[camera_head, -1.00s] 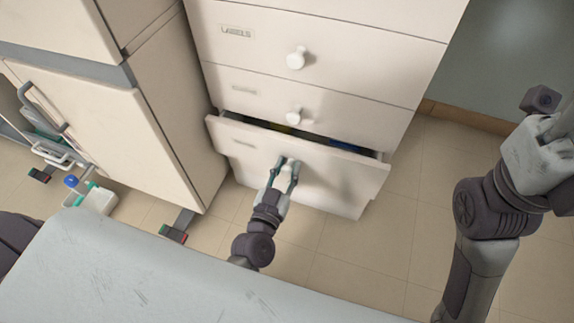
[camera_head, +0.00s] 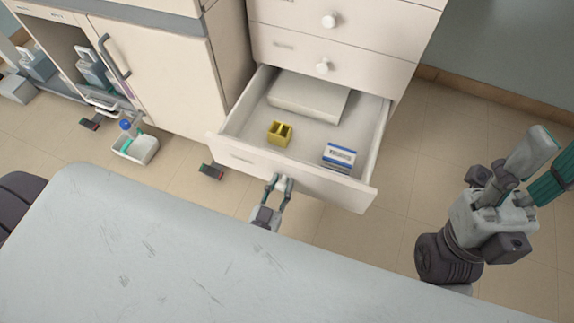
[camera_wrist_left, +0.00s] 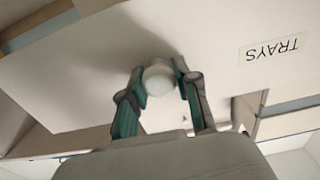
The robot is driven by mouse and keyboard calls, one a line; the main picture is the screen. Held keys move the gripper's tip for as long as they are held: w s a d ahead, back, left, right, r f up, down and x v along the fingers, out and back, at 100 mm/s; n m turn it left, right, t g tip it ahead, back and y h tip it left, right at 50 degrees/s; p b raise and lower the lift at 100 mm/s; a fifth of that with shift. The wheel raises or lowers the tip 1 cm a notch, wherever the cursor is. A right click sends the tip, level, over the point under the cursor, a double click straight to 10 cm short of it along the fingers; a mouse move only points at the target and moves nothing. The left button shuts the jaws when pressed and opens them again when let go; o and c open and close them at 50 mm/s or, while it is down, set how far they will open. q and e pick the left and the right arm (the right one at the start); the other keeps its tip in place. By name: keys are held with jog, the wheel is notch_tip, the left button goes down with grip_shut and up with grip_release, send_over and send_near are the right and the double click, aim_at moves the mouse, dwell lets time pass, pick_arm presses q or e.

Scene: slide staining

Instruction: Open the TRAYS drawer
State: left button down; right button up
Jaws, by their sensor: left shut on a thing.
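The TRAYS drawer (camera_head: 320,184) is the bottom drawer of the white cabinet and stands pulled well out in the head view. Its label (camera_wrist_left: 275,49) reads TRAYS in the left wrist view. My left gripper (camera_head: 280,181) is at the drawer's front, its two fingers on either side of the round white knob (camera_wrist_left: 159,78), shut on it. In the drawer lie a yellow slotted block (camera_head: 280,133), a blue and white box (camera_head: 340,157) and a pale flat box (camera_head: 308,99). My right gripper (camera_head: 556,166) is at the right, away from the cabinet; its fingertips are not clear.
A white bin with bottles (camera_head: 140,150) stands on the floor at the left, beside a cupboard (camera_head: 160,75) with a grey handle. The drawers above are shut. The tiled floor at right of the cabinet is clear.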

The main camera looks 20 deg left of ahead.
pick_arm(q)
jog(key=shift+s+p, duration=0.4)
jog(key=shift+s, duration=1.15)
jog(key=c, duration=0.8)
grip_release()
jog(key=shift+r, duration=0.15)
notch_tip(320, 180, up, 10)
jog(key=shift+f, duration=0.15)
jog(key=shift+s, duration=0.1)
